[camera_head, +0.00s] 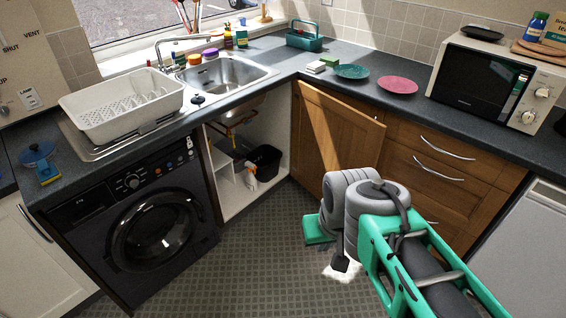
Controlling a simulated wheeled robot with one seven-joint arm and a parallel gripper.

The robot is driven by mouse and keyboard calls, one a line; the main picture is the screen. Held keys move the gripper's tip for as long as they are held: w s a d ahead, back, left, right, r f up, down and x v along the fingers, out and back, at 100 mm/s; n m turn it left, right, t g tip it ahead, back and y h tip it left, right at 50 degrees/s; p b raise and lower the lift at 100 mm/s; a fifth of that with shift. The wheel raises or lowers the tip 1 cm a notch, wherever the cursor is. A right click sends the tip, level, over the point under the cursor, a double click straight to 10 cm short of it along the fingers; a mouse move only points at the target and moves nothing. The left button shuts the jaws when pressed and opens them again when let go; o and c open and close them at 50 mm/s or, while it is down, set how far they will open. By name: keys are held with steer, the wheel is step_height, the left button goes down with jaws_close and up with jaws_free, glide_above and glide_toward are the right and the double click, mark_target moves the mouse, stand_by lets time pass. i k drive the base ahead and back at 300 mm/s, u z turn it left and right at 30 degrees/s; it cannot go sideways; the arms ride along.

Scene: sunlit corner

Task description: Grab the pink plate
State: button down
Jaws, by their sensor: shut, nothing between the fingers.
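The pink plate (397,85) lies flat on the dark worktop, between a green plate and the microwave. Its top is unobstructed. My gripper (342,266) is low in front of the wooden cupboards, above the floor. It is well below the worktop and apart from the pink plate. It is shut and empty. My arm's grey and green links hide part of it.
The green plate (352,71) lies left of the pink one, beside sponges (322,64). The microwave (490,82) stands to the right. An open wooden cupboard door (338,130) juts out below the worktop. The tiled floor (240,270) is clear left of my arm.

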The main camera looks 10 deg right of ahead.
mark_target(395, 84)
steer(key=z, duration=0.8)
steer(key=i, duration=1.25)
steer(key=u, duration=0.9)
steer(key=i, duration=0.65)
steer(key=u, duration=0.05)
